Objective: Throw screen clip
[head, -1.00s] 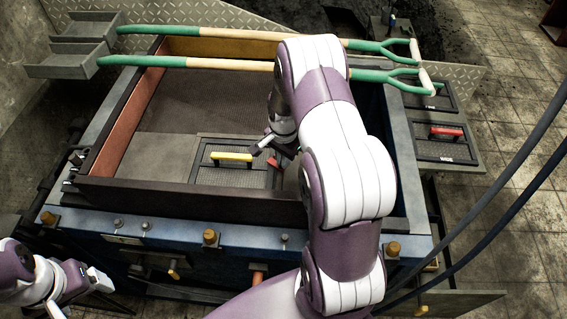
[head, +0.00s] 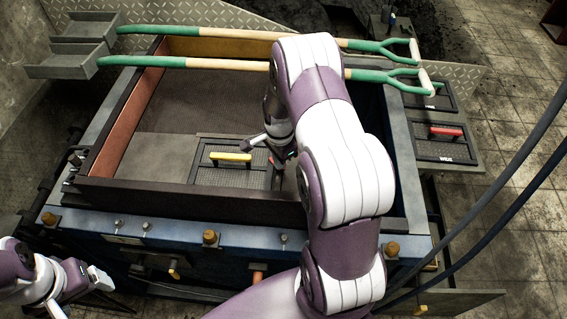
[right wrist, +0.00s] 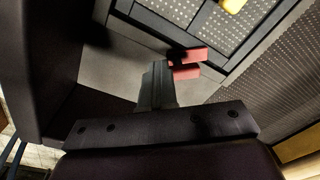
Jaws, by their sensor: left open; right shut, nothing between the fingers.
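The screen (head: 214,176) with a yellow handle (head: 231,157) lies inside the box; part of it shows in the right wrist view (right wrist: 215,30). The red and black screen clip (right wrist: 187,72) sits at the screen's frame edge in that view. My right gripper (head: 277,182) is over the screen's right end, where it and my arm mostly hide the clip in the head view. In the right wrist view its fingers (right wrist: 156,78) are shut and empty, just left of the clip; whether they touch it I cannot tell. My left gripper (head: 102,280) is open and empty at lower left.
The box has a dark front wall (head: 190,200) and an orange left wall (head: 125,125). Two green-ended shovels (head: 220,64) lie across its back. Another screen with a red handle (head: 446,131) lies right of the box. Cables hang at the right.

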